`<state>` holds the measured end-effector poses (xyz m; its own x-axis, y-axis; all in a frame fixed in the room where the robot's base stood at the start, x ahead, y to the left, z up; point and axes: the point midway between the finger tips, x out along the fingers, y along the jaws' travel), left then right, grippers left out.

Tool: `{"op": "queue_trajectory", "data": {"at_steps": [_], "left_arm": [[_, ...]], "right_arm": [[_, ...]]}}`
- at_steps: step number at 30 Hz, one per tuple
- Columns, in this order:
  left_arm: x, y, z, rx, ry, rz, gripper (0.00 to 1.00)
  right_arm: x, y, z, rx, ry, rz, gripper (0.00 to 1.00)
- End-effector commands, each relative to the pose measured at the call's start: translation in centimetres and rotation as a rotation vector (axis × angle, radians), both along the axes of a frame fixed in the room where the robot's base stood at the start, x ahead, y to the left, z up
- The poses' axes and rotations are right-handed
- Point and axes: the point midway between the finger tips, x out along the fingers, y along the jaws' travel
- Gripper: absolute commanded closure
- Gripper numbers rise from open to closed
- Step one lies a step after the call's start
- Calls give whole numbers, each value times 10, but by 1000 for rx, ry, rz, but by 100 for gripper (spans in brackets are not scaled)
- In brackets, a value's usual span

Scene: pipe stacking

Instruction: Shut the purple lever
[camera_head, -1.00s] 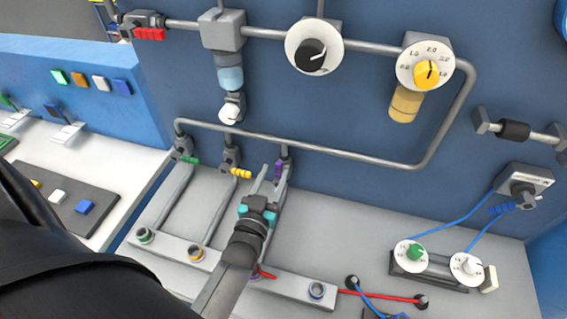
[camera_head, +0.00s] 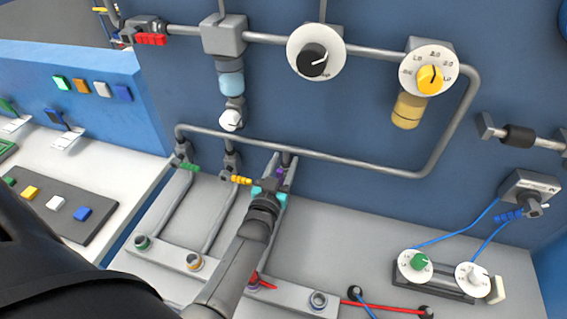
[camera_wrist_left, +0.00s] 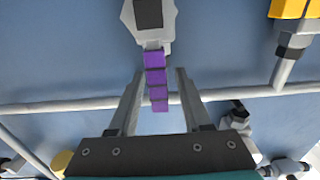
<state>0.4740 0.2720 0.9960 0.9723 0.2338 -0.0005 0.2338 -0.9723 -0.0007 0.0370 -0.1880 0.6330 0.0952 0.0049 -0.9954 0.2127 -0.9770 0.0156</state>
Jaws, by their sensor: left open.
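The purple lever (camera_head: 280,172) is on a small valve below the horizontal grey pipe in the head view, mostly hidden by my left gripper (camera_head: 272,178). In the left wrist view the purple lever (camera_wrist_left: 156,78) hangs from a grey valve body (camera_wrist_left: 149,22) and points toward the gripper. My left gripper (camera_wrist_left: 156,85) is open there, with one finger on each side of the lever and a visible gap on both sides. My right gripper is not in view.
A yellow lever (camera_head: 241,180) and a green lever (camera_head: 189,167) sit on neighbouring valves to the left. The grey pipe (camera_head: 340,153) runs along the blue wall just above. A red lever (camera_head: 150,39) is at the upper left.

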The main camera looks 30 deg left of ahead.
Motion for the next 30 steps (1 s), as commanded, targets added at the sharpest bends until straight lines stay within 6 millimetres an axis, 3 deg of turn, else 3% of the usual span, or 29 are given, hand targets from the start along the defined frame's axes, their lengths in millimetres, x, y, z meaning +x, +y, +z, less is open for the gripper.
{"op": "queue_trajectory", "data": {"at_steps": [6, 18, 30], "left_arm": [[0, 0, 0, 0, 0, 0, 53], [0, 0, 0, 0, 0, 0, 98], [0, 0, 0, 0, 0, 0, 100]], "right_arm": [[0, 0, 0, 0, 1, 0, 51], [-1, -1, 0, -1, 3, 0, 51], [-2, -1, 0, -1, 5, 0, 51]]}}
